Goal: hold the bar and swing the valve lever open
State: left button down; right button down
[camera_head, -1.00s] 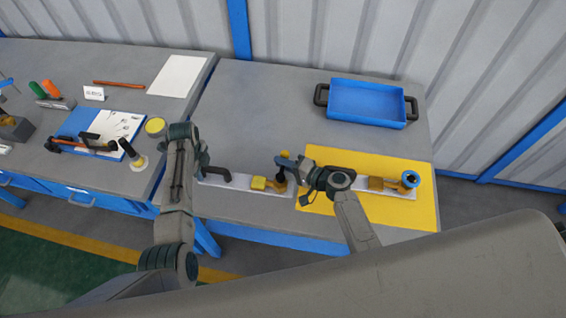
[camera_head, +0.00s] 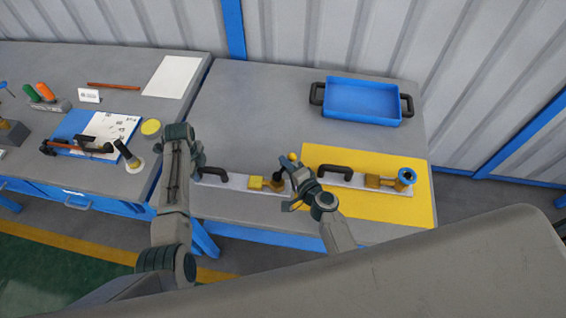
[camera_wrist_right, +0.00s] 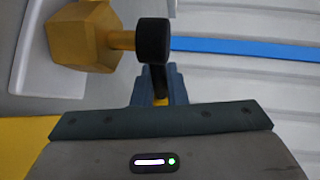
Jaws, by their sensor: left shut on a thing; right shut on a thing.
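The valve fixture is a pale strip (camera_head: 238,182) on the table with a black bar handle (camera_head: 212,172) at its left end. A yellow block and a brass valve body (camera_head: 275,184) sit toward its right end; the brass body shows large in the right wrist view (camera_wrist_right: 85,38) beside a black round cap (camera_wrist_right: 153,40). My left gripper (camera_head: 201,167) is shut at the black bar, its fingers partly hidden by the arm. My right gripper (camera_head: 294,176) is shut on the valve lever, whose yellow tip (camera_head: 292,157) shows beyond it. The dark lever (camera_wrist_right: 158,80) lies between the jaws (camera_wrist_right: 157,90).
A second similar strip with a black handle (camera_head: 335,169) and a blue ring (camera_head: 406,176) lies on a yellow mat (camera_head: 395,208) to the right. A blue tray (camera_head: 362,100) stands behind. The table's middle back is clear. Tools lie on the left bench.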

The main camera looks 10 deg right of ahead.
jog(key=shift+s+d+r+m+t+h, duration=0.1)
jog(key=shift+s+m+t+h, duration=0.1)
jog(key=shift+m+h, duration=0.4)
jog(key=shift+s+d+m+t+h, duration=0.15)
jog(key=shift+m+h, duration=0.25)
jog(key=shift+h, duration=0.4)
jog(key=shift+d+m+h, duration=0.1)
jog(key=shift+m+h, duration=0.2)
jog(key=shift+h, duration=0.1)
jog(key=c, duration=1.5)
grip_release()
jog(key=shift+o, duration=0.2)
jog(key=v, duration=1.2)
jog(key=shift+c, duration=0.2)
